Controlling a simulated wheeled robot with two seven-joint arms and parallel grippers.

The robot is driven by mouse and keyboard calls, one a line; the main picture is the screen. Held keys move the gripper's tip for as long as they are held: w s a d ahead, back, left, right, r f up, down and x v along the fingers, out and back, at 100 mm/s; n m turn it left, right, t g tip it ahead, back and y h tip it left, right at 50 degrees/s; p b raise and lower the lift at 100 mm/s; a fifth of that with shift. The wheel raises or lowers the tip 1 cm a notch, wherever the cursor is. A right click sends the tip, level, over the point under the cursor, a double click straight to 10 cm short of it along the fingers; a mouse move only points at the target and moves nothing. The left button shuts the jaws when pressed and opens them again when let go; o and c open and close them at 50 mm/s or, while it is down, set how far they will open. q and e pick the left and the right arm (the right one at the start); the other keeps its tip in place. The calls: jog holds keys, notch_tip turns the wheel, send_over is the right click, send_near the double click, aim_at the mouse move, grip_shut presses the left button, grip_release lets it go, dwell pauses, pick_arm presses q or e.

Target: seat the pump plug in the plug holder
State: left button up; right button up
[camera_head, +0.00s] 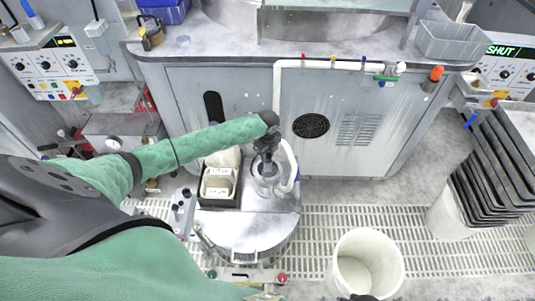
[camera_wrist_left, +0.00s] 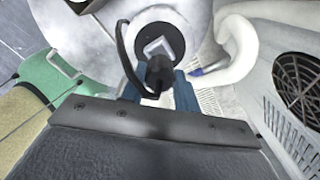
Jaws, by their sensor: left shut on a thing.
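My left gripper (camera_head: 268,166) is low in front of the grey cabinet, above a round pale-topped unit. In the left wrist view it is shut on a black plug (camera_wrist_left: 158,72) with a black cable looping off to the left. Just beyond the plug is a black round piece with a pale square in its middle (camera_wrist_left: 161,44), which looks like the plug holder. The plug overlaps its near edge in this view; I cannot tell whether they touch. In the head view the plug is too small and covered to make out. My right gripper is not clearly seen.
A black-edged box with pale containers (camera_head: 219,184) stands left of the gripper. A thick white hose (camera_head: 292,165) curves close on its right. A white bucket (camera_head: 365,262) stands on the grated floor at front right. The cabinet front (camera_head: 250,95) is behind.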

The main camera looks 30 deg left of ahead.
aim_at(268, 155)
pick_arm(q)
jog(key=shift+p, duration=0.7)
pick_arm(e)
jog(key=shift+r, duration=0.65)
pick_arm(q)
jog(key=shift+f+b, duration=0.55)
jog(key=shift+f, duration=1.1)
pick_arm(e)
jog(key=shift+f, duration=0.55)
pick_arm(q)
jog(key=o, duration=1.1)
jog(key=shift+c, duration=0.2)
pick_arm(e)
jog(key=shift+f, duration=2.45)
pick_arm(q)
jog(key=shift+r, duration=0.85)
jog(key=shift+r+b, duration=0.9)
jog(key=shift+r, duration=2.2)
pick_arm(e)
notch_tip(268, 155, up, 7)
jog(key=shift+w+a+r, duration=0.15)
jog(key=shift+r, duration=0.05)
